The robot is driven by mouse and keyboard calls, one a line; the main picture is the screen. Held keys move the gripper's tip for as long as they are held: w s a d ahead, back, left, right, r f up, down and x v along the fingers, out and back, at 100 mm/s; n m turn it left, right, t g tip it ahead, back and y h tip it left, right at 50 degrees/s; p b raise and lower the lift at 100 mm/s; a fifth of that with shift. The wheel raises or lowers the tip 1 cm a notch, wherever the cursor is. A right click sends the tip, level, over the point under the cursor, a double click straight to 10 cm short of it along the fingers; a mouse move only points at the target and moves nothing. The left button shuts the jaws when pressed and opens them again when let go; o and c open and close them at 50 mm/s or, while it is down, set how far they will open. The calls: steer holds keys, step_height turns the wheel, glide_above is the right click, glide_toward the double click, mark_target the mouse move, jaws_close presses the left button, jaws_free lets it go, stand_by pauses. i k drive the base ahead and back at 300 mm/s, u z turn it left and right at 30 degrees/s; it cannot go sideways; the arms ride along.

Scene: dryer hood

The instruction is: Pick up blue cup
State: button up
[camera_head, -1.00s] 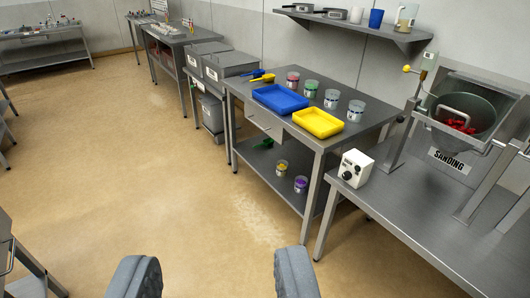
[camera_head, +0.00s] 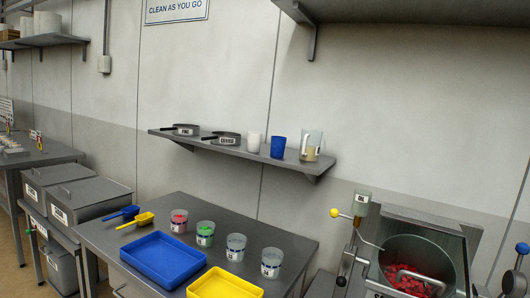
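The blue cup (camera_head: 278,147) stands upright on the wall shelf (camera_head: 230,148) above the table. A white cup (camera_head: 253,142) is just to its left, and a clear jug (camera_head: 311,145) with a handle and pale contents is to its right. The blue cup is fully visible, with small gaps on both sides. My gripper is outside this view, so its relation to the cup does not show.
Two labelled pans (camera_head: 222,138) sit on the shelf's left part. Below, a table (camera_head: 300,238) holds a blue tray (camera_head: 163,259), a yellow tray (camera_head: 224,284), scoops and several tubs. A drum machine (camera_head: 420,262) stands at right. Another shelf (camera_head: 400,10) juts out high above.

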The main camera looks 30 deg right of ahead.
mark_target(278, 144)
steer(key=z, duration=0.1)
steer(key=i, duration=2.15)
steer(key=z, duration=0.1)
